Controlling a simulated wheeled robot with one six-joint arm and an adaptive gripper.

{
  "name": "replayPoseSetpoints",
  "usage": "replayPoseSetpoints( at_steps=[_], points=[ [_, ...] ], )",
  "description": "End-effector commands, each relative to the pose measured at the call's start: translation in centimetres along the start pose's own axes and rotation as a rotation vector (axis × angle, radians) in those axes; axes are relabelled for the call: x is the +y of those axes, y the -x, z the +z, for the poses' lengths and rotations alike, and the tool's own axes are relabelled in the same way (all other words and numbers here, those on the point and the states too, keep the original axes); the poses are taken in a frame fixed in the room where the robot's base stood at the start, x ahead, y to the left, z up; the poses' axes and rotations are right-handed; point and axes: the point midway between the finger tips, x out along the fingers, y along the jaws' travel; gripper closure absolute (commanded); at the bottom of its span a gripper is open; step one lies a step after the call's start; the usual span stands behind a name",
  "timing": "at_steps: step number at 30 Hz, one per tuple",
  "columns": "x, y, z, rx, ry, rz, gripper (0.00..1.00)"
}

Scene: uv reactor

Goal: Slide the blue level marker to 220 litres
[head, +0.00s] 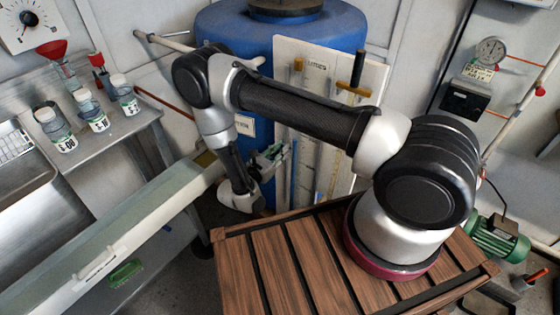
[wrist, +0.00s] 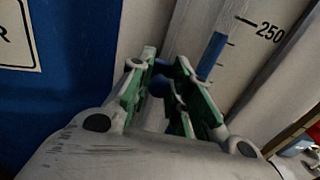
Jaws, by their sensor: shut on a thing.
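The level board (head: 343,118) stands in front of the blue tank, with vertical tubes and a scale on it. My gripper (head: 273,153) is at the board's left part, below its upper half. In the wrist view, the green fingers of my gripper (wrist: 167,78) are closed on the blue level marker (wrist: 162,86), which is mostly hidden between them. A blue column (wrist: 211,56) in a pale tube rises to the right, ending slightly below the line marked 250 (wrist: 270,31). The 220 mark cannot be read in either view.
The blue tank (head: 225,28) stands behind the board. A handle (head: 355,75) sticks out at the board's upper right. A long pale beam (head: 130,215) runs at lower left. Labelled bottles (head: 92,110) stand on the metal bench at left.

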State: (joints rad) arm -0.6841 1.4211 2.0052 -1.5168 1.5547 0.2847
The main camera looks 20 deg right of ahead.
Motion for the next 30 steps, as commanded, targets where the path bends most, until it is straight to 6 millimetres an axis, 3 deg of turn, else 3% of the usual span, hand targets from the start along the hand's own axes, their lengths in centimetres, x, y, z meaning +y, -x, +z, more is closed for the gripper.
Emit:
replayPoseSetpoints(
  at_steps=[9,10,11,21,26,30],
  points=[
    [0.0,0.0,0.2,-0.001,0.000,0.002,1.00],
    [0.0,0.0,0.2,-0.001,0.000,0.002,0.75],
    [0.0,0.0,0.2,-0.001,0.000,0.002,0.73],
    [0.1,0.3,0.2,-0.001,0.000,0.002,0.73],
    [0.1,2.5,0.2,0.000,0.001,0.007,0.73],
    [0.2,5.8,0.2,-0.001,-0.001,0.009,0.73]
  ],
)
